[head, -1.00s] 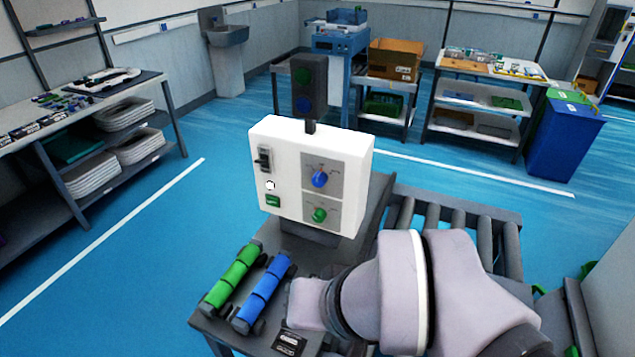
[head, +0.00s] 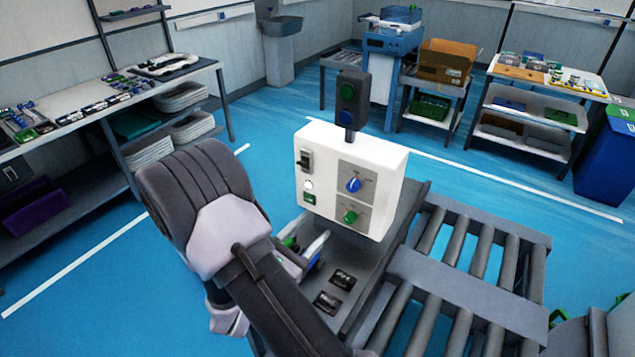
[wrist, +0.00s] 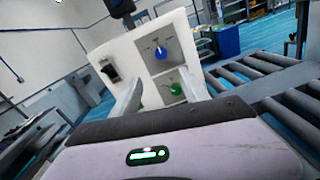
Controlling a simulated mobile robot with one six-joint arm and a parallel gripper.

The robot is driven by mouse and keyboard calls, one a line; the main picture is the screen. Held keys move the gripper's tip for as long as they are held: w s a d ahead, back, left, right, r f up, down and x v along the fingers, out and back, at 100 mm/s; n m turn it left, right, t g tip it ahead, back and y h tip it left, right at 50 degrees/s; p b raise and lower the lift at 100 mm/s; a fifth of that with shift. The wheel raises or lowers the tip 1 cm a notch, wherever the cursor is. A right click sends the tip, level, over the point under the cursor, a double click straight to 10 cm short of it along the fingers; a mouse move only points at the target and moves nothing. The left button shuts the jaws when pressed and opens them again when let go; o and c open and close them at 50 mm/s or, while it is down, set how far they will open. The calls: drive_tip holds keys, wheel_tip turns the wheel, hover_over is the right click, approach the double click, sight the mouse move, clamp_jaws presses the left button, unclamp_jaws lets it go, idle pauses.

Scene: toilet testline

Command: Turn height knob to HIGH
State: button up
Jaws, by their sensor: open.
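A white control box (head: 330,150) stands on the grey bench, with a blue knob (head: 353,185) above a green knob (head: 350,216) on a grey panel. Their labels are too small to read, so I cannot tell which is the height knob. In the wrist view, the blue knob (wrist: 162,53) and green knob (wrist: 176,89) lie ahead of my gripper (wrist: 160,93). Its fingers are spread and empty, with the green knob showing between them near the right finger. Neither knob is visibly gripped. In the head view my arm mostly hides the gripper.
The box also carries a black switch (head: 305,160), a white button (head: 308,184) and a green switch (head: 309,198). A dark two-light post (head: 350,100) rises behind it. A roller conveyor (head: 460,262) lies to the right. Blue floor is open beyond.

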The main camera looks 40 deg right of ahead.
sight(350, 190)
drive_tip(key=b+x, duration=0.1)
drive_tip(key=x, duration=0.7)
drive_tip(key=b+x, duration=0.1)
drive_tip(key=x, duration=0.8)
drive_tip(key=shift+s+d, duration=0.15)
drive_tip(key=shift+s, duration=0.05)
clamp_jaws()
